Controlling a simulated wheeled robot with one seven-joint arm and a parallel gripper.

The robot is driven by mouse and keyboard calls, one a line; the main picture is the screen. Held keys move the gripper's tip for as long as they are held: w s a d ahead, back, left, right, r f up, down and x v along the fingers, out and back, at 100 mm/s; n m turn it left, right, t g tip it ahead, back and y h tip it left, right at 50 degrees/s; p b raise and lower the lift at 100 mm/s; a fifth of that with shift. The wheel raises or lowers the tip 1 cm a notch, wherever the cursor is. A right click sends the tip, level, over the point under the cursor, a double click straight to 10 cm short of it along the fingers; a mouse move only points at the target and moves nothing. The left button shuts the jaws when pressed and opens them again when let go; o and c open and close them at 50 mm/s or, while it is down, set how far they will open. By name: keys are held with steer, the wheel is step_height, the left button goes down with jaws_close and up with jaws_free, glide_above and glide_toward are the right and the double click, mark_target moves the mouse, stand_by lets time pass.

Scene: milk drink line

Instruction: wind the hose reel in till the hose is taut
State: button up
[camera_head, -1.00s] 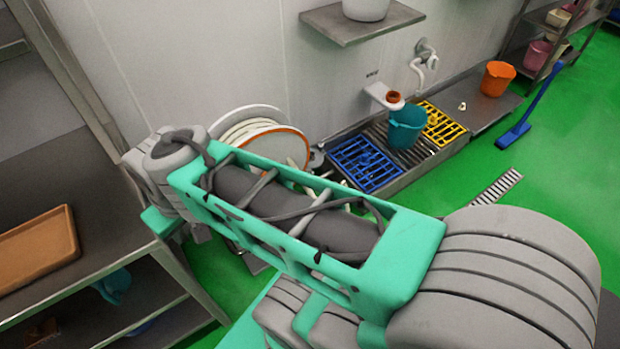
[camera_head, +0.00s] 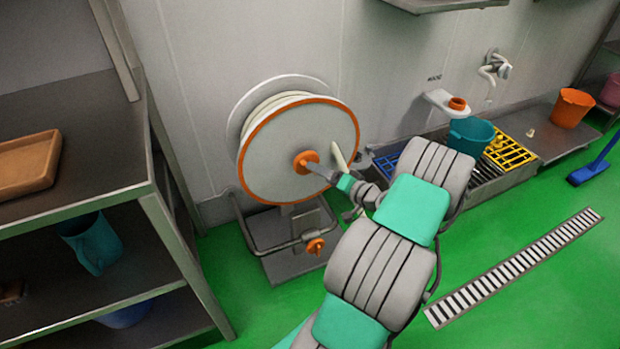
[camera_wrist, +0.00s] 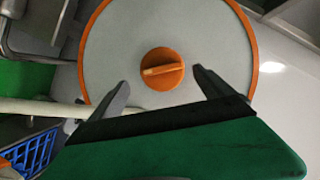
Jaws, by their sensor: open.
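The hose reel (camera_head: 268,140) is mounted at the wall, left of centre in the head view. It has a pale disc with an orange rim and an orange hub knob (camera_head: 305,160). Pale hose is wound behind the disc. In the wrist view the disc (camera_wrist: 112,40) fills the upper middle, and the knob (camera_wrist: 162,58) shows a raised bar lying nearly level. My gripper (camera_wrist: 160,80) is open, with its fingers apart either side of the knob's lower part in that view; no contact is visible. A pale hose length (camera_wrist: 40,110) runs left, partly hidden by my gripper.
A steel shelf rack (camera_head: 75,90) with an orange tray (camera_head: 28,165) stands at left. A small orange handwheel (camera_head: 315,246) sits below the reel. At right are a teal bucket (camera_head: 472,136), an orange bucket (camera_head: 571,108) and a floor drain (camera_head: 520,265). Green floor is open in front.

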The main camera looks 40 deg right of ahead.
mark_target(297, 149)
steer(key=b+x, duration=0.1)
steer(key=x, duration=0.5)
steer(key=shift+w+a, duration=0.15)
steer(key=shift+w, duration=0.25)
steer(key=c, duration=1.8)
